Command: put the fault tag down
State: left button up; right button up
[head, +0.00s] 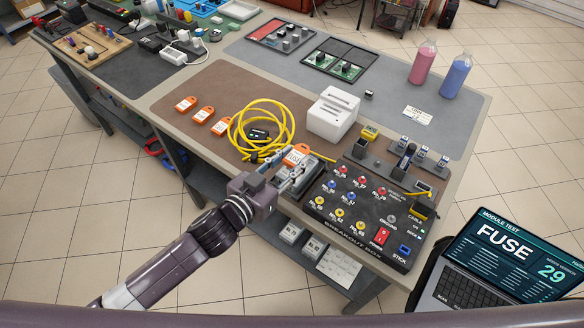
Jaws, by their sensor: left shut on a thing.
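My left gripper (293,174) reaches in from the lower left and is shut on an orange fault tag (297,153) with a white label. The tag is beside the coiled yellow cable (233,131), at the left of the black breakout box (368,216). The fingers hide part of the tag, and I cannot tell whether it touches the surface below. Three similar orange tags, one of them a middle tag (203,115), lie in a row on the brown mat (170,137). My right gripper is not in view.
A white block-like device (333,114) stands behind the held tag. Pink (424,64) and blue (456,77) bottles stand at the back right. A laptop (500,262) is at the lower right. The brown mat has bare room left of the cable.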

pick_arm(q)
jog(key=shift+f, duration=1.8)
jog(key=shift+f, duration=0.1)
jog(key=o, duration=0.9)
jog(key=shift+o, duration=0.2)
jog(key=shift+r, duration=0.25)
jog(key=b+v, duration=0.1)
jog(key=v, duration=1.1)
jog(key=shift+b, duration=0.35)
